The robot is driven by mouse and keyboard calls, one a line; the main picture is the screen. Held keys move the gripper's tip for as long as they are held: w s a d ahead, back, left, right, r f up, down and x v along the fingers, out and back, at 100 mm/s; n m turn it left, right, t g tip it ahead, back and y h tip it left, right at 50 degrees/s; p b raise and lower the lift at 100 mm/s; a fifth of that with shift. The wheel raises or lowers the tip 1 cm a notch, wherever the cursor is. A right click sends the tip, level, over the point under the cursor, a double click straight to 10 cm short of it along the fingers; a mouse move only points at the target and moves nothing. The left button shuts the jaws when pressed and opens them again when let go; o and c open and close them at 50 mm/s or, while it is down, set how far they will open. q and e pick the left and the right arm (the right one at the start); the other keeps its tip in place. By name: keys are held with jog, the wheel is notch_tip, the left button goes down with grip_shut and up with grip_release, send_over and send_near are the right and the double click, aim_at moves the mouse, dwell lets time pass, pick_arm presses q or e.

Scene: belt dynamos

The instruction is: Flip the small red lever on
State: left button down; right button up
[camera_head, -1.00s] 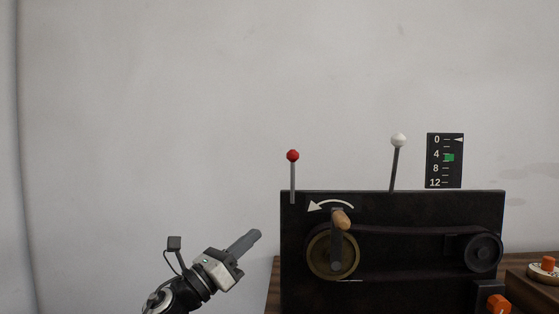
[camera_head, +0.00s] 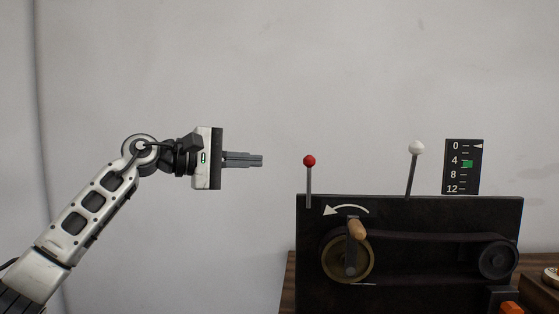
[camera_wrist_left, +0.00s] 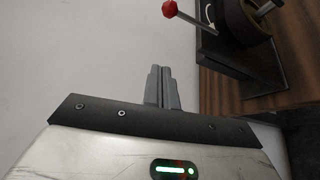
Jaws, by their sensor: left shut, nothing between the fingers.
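The small red lever (camera_head: 309,161) is a thin grey rod with a red ball on top. It stands about upright at the left end of the black machine (camera_head: 420,218). My left gripper (camera_head: 262,160) is shut and empty. It points right, at about the height of the red ball, with a clear gap between fingertips and ball in the head view. In the left wrist view the red ball (camera_wrist_left: 169,9) is at the top, beyond the shut fingers (camera_wrist_left: 161,70). My right gripper is not in view.
A white-balled lever (camera_head: 416,148) leans slightly right on the machine. Below are a crank handle (camera_head: 357,229), a belt and pulley (camera_head: 497,259). A gauge (camera_head: 463,166) has a green mark near 4 and its pointer near 0. An orange part (camera_head: 510,307) is at lower right. Wall space is free left.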

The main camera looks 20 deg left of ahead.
aim_at(309, 183)
pick_arm(q)
jog(key=w+d+p, duration=0.3)
jog(key=d, duration=0.5)
jog(key=shift+w+d+p, duration=0.2)
jog(key=shift+d+p, duration=0.05)
jog(key=shift+p, duration=0.15)
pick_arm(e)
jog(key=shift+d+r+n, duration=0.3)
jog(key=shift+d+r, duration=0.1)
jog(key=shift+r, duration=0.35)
pick_arm(q)
jog(key=shift+f, duration=0.1)
